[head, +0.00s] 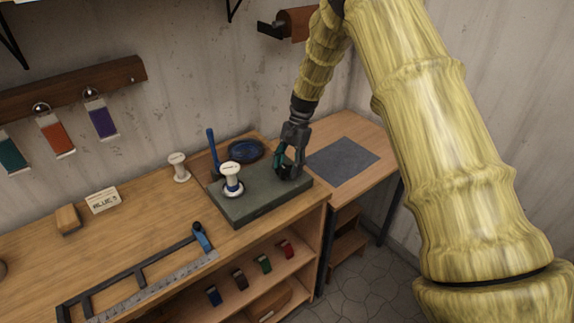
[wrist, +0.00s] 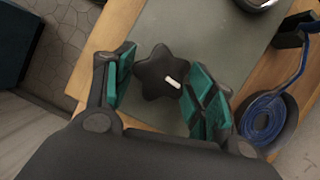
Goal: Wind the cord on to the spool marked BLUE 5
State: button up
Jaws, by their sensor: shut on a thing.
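A white spool (head: 232,172) with a blue band of cord around its middle stands upright on the grey-green base plate (head: 262,206). The blue cord lies in a flat coil (head: 245,150) behind the plate; the coil (wrist: 262,122) also shows in the wrist view, with a strand running up to a dark post. A black star-shaped knob (wrist: 153,76) with a white mark sits at the plate's right end. My gripper (head: 287,165) is shut on the knob, its green pads on either side in the wrist view. My fingers mostly hide the knob in the head view.
A second white spool (head: 179,166) stands behind the plate, near a blue upright (head: 212,150). A small card (head: 103,200) reading BLUE 5 and a wooden block (head: 67,219) stand left. A dark mat (head: 342,160) lies right.

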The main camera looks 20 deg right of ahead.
jog(key=m, duration=0.2)
jog(key=m+t, duration=0.1)
jog(key=m, duration=0.1)
jog(key=m+t+p, duration=0.1)
jog(key=m, duration=0.1)
jog(key=shift+s+y, duration=0.3)
jog(key=shift+y, duration=0.1)
jog(key=m+t+p, duration=0.1)
jog(key=m+t, duration=0.1)
jog(key=m, duration=0.3)
jog(key=shift+s+m, duration=0.15)
jog(key=shift+m, duration=0.15)
jog(key=m, duration=0.2)
jog(key=m+t+h+p, duration=0.1)
jog(key=m, duration=0.1)
jog(key=m+t+h+p, duration=0.1)
jog(key=m, duration=0.1)
jog(key=shift+s+a, duration=0.15)
jog(key=shift+a, duration=0.15)
jog(key=shift+m+t+h+p, duration=0.4)
jog(key=shift+m+h+p, duration=0.15)
jog(key=shift+m, duration=1.25)
jog(key=shift+a+m+h, duration=0.1)
jog(key=shift+m+h, duration=0.15)
jog(key=shift+m, duration=0.45)
jog(key=o, duration=1)
jog(key=shift+o, duration=0.2)
